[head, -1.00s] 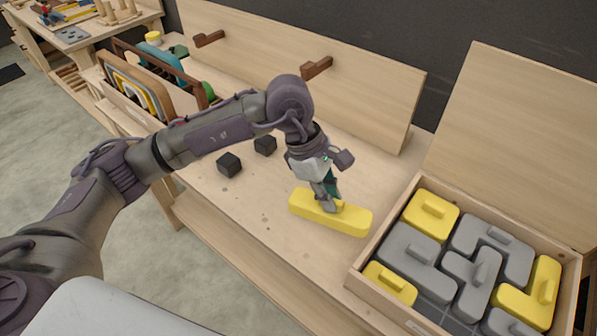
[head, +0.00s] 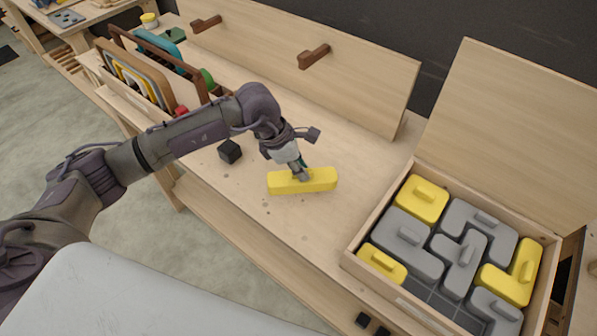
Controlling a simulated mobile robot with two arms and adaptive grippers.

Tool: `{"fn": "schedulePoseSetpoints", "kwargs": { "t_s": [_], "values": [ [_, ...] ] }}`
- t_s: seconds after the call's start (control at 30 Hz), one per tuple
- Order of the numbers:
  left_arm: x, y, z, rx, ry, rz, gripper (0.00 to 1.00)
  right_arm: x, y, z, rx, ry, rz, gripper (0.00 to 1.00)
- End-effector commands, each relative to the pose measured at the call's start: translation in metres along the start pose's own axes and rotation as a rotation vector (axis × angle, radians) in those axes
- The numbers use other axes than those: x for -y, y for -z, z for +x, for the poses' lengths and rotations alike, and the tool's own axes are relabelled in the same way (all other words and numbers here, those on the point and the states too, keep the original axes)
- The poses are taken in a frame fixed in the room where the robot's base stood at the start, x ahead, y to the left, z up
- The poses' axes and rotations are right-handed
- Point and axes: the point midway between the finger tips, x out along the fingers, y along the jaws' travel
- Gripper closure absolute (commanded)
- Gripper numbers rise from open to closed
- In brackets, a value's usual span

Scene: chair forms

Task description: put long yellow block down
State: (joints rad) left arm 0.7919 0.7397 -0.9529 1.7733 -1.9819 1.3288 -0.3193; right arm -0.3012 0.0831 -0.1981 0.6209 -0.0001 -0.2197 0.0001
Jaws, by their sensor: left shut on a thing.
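The long yellow block (head: 318,182) is at the middle of the wooden bench top (head: 250,200), left of the puzzle box. My left gripper (head: 301,174) points down and is shut on the block near its middle. Whether the block's underside touches the bench or hangs just above it I cannot tell. The fingertips are partly hidden by the block. My right gripper is not in view.
An open wooden box (head: 372,232) on the right holds several grey and yellow blocks, with a bare grey area at its front. A black cube (head: 230,151) lies left of my gripper. A rack of boards (head: 137,78) stands at the back left.

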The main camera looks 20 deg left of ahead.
Motion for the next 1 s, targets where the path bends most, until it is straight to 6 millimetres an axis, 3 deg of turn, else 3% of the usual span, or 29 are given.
{"fn": "schedulePoseSetpoints", "kwargs": {
  "t_s": [0.13, 0.4, 0.77, 0.8, 0.9, 1.0],
  "values": [
    [-0.003, 0.007, 0.005, 0.000, 0.002, -0.001, 1.00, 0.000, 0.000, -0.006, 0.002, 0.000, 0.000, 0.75],
    [-0.004, 0.019, 0.036, 0.001, 0.001, -0.001, 1.00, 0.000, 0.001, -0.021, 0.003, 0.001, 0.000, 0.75],
    [-0.004, 0.022, 0.042, 0.001, 0.000, 0.001, 1.00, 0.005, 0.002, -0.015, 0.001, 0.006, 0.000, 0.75],
    [-0.004, 0.021, 0.041, 0.001, 0.000, 0.001, 0.77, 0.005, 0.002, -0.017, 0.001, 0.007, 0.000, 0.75],
    [-0.004, 0.021, 0.041, 0.001, 0.000, 0.000, 0.61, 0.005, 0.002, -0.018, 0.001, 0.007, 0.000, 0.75],
    [-0.004, 0.021, 0.041, 0.001, 0.000, 0.000, 0.59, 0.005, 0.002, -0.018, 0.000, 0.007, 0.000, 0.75]
  ]
}}
